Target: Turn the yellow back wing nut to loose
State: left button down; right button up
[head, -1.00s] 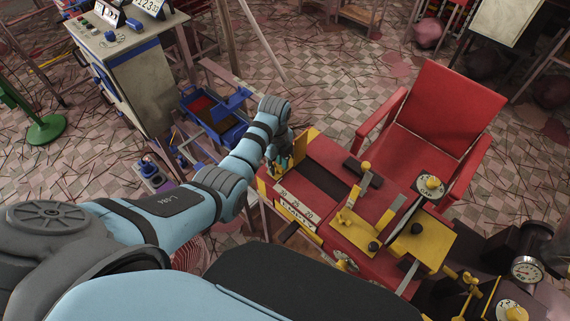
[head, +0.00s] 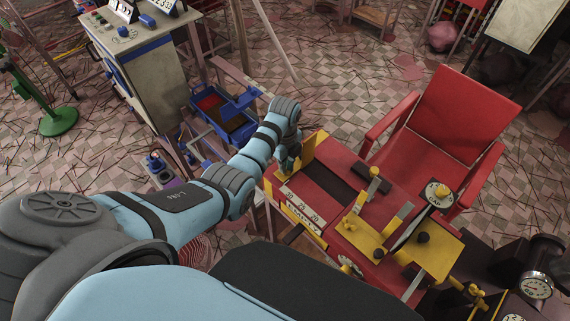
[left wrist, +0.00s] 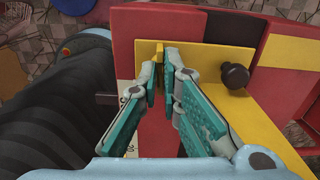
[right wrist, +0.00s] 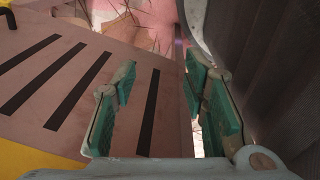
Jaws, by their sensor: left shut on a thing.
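The yellow back wing nut (left wrist: 159,53) shows as a thin upright yellow piece in the left wrist view, in front of a yellow plate (left wrist: 209,56). My left gripper (left wrist: 161,72) is shut on it, with one teal-padded finger on each side. The fingers hide part of the nut. In the head view my left gripper (head: 287,160) is at the back left corner of the red and yellow extruder (head: 345,190), beside the upright yellow plate. The nut itself cannot be made out there. My right gripper (right wrist: 160,85) is open and empty in the right wrist view.
A black knob (left wrist: 235,76) sits right of the nut on the yellow part. A red chair (head: 460,125) stands behind the extruder. A blue tray (head: 224,113) and a control cabinet (head: 145,75) are at the left. A slotted brownish surface (right wrist: 60,75) lies near my right gripper.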

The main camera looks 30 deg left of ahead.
pick_arm(q)
jog(key=n, duration=0.3)
jog(key=shift+s+f+n, duration=0.1)
jog(key=shift+s+n, duration=0.05)
jog(key=shift+n, duration=0.15)
jog(key=n, duration=0.3)
jog(key=shift+n, duration=0.3)
jog(key=n, duration=1.1)
jog(key=shift+d, duration=0.1)
jog(key=n, duration=0.3)
jog(key=shift+f+n, duration=0.1)
jog(key=shift+n, duration=0.2)
jog(key=n, duration=0.3)
jog(key=shift+s, duration=0.1)
jog(key=shift+n, duration=2)
